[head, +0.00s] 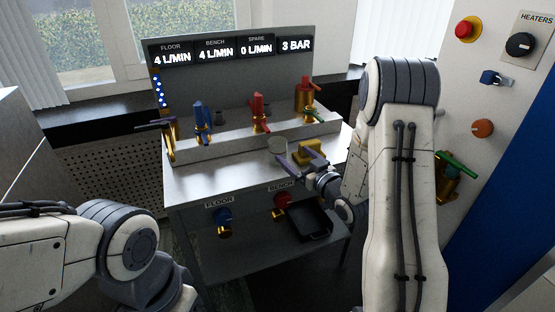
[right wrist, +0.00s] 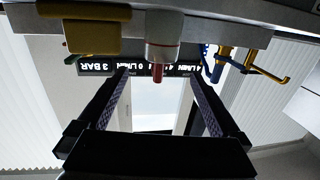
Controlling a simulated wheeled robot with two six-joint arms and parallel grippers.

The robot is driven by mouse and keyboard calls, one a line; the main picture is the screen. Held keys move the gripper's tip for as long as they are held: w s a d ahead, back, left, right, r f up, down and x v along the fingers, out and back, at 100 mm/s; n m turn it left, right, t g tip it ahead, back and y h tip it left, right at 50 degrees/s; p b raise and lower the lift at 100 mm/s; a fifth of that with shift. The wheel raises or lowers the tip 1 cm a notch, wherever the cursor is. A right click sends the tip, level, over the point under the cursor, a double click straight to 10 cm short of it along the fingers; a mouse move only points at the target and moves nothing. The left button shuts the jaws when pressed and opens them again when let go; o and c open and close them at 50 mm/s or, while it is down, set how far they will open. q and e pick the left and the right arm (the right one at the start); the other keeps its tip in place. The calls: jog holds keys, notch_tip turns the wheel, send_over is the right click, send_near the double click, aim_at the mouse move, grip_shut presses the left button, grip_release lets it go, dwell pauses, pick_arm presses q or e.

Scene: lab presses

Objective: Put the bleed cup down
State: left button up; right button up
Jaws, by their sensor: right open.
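The bleed cup (head: 277,144), a small pale grey cup, stands upright on the metal bench (head: 205,185) in the head view. In the upside-down right wrist view it is a whitish cylinder (right wrist: 163,30) with a thin red line, at the top middle. My right gripper (head: 288,152) is open, its dark fingers spread just in front of the cup. In the right wrist view the gap between the fingertips (right wrist: 158,74) is empty, and the cup appears just past them. My left arm shows at lower left, but its gripper is out of view.
A yellow block (head: 309,152) sits close right of the cup. Behind stand blue (head: 202,118), red (head: 259,112) and brass-and-red (head: 306,95) valves under the display panel (head: 226,50). A black tray (head: 309,222) is below. The bench's left part is clear.

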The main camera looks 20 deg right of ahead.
aim_at(277, 141)
jog(key=w, duration=0.4)
jog(key=shift+w+a, duration=0.3)
jog(key=shift+w, duration=0.1)
jog(key=w, duration=0.2)
jog(key=w+a, duration=0.1)
jog(key=w, duration=0.1)
jog(key=shift+a+f, duration=0.1)
jog(key=shift+a, duration=0.1)
jog(key=shift+w, duration=0.6)
jog(key=c, duration=1.5)
jog(key=shift+o, duration=0.2)
jog(key=shift+r, duration=0.5)
jog(key=s+d+p, duration=0.3)
jog(key=s, duration=1.4)
jog(key=shift+s+d+r, duration=0.15)
jog(key=shift+s+r, duration=0.15)
jog(key=shift+s, duration=0.05)
